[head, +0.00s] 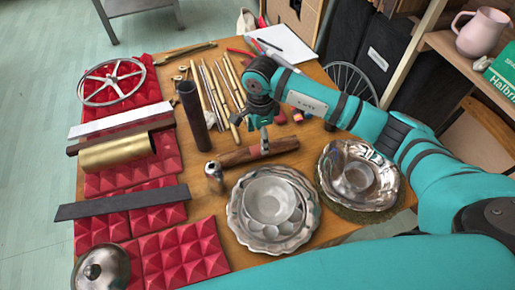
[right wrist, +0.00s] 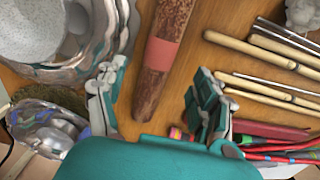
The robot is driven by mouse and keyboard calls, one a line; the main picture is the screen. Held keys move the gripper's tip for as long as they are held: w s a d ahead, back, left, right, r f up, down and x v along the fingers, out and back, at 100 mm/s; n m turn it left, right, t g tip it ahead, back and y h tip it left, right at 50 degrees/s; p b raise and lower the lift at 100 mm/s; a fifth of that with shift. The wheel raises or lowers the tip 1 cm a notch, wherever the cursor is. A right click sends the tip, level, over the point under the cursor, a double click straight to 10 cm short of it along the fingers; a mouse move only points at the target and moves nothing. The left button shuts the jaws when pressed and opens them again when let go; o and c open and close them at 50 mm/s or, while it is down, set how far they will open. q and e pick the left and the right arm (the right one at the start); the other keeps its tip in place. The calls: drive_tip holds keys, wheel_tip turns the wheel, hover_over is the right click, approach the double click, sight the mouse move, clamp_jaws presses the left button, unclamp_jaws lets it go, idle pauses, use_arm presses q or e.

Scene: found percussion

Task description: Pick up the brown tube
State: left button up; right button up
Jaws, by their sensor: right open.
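The brown tube (head: 236,157) lies on the wooden table in the head view, speckled brown with a reddish band. In the right wrist view the brown tube (right wrist: 165,45) runs from the top edge down between the fingers, its near end showing. My right gripper (head: 264,142) is over the tube's right part in the head view. In the right wrist view my right gripper (right wrist: 153,100) is open, one finger on each side of the tube with gaps between. Whether the fingers reach down to table height I cannot tell. My left gripper is not in view.
Two shiny metal bowls (head: 236,222) (head: 391,196) stand in front and to the right. Beaters (right wrist: 270,52) lie beside the tube. Red pyramid foam (head: 185,255) covers the table's left side.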

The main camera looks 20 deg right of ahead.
sight(258, 148)
drive_tip(key=shift+f, duration=0.45)
drive_tip(key=shift+s+f, duration=0.1)
drive_tip(key=shift+f, duration=0.35)
drive_tip(key=f, duration=0.2)
drive_tip(key=f+p, duration=0.1)
drive_tip(key=shift+a+f+p, duration=0.3)
drive_tip(key=shift+a+f, duration=0.05)
drive_tip(key=shift+f, duration=0.45)
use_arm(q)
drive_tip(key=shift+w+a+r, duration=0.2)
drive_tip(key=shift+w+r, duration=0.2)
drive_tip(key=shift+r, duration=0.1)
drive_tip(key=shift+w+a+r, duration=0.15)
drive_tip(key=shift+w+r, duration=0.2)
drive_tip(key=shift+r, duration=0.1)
use_arm(e)
clamp_jaws()
